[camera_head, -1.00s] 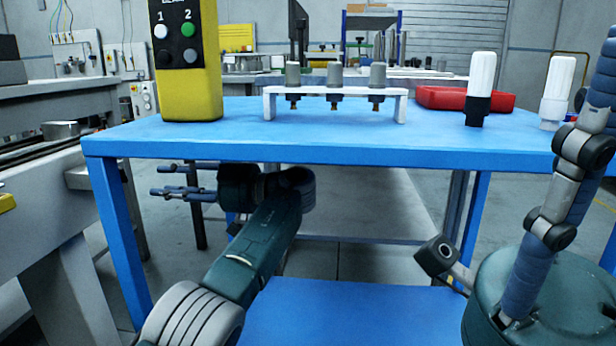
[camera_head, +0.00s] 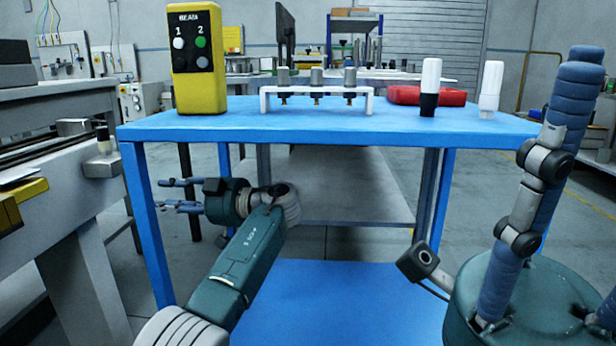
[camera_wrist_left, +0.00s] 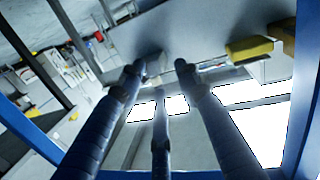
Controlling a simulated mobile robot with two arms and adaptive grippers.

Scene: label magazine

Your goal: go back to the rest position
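My left gripper (camera_head: 163,194) is held low in front of the blue table (camera_head: 330,128), below its top, with its fingers pointing left. Its fingers are apart with nothing between them; the left wrist view also shows them spread and empty (camera_wrist_left: 158,68). My right gripper (camera_head: 578,65) is at the right, close to the head camera, with its blue padded fingers pointing up. They overlap in this view, so their gap is hidden. No object shows in it.
On the table stand a yellow control box (camera_head: 197,85), a white rack (camera_head: 318,92) with three grey-topped tools, a red tray (camera_head: 405,95), a black-and-white bottle (camera_head: 429,88) and a white bottle (camera_head: 490,88). A grey conveyor (camera_head: 75,190) stands at the left. A blue lower shelf (camera_head: 340,290) is clear.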

